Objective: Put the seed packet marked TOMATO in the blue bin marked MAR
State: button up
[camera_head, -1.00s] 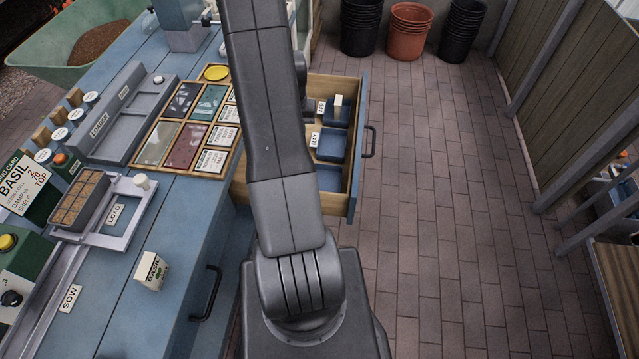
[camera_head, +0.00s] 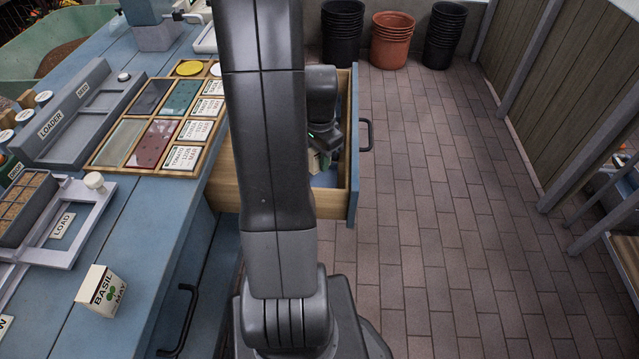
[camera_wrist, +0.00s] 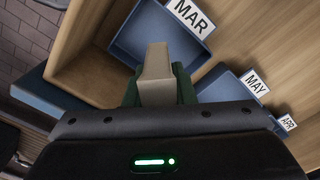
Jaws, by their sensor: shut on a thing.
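My gripper (camera_wrist: 157,92), with green fingers, is shut on a small cream seed packet (camera_wrist: 156,62). Its print does not show, so I cannot read TOMATO on it. The packet overlaps the blue bin marked MAR (camera_wrist: 130,37) in the wrist view; I cannot tell whether its lower end is inside the bin. In the head view my gripper (camera_head: 318,157) is down at the open drawer, and my arm hides much of it. A bit of the blue bin (camera_head: 326,180) shows below the gripper.
The wooden drawer (camera_head: 228,190) stands open from the blue bench. The bins marked MAY (camera_wrist: 222,84) and APR lie beyond MAR, partly hidden. A BASIL MAY packet (camera_head: 101,290) stands on the bench. A tray of sample cards (camera_head: 97,165) lies near the drawer.

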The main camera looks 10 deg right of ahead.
aim_at(320, 186)
jog(key=shift+f+b, duration=0.5)
jog(key=shift+f, duration=2.95)
jog(key=shift+f, duration=0.25)
jog(key=o, duration=1)
jog(key=shift+r, duration=0.1)
jog(key=shift+c, duration=0.2)
notch_tip(320, 186, up, 12)
jog(key=shift+r+p, duration=0.15)
jog(key=shift+p, duration=0.95)
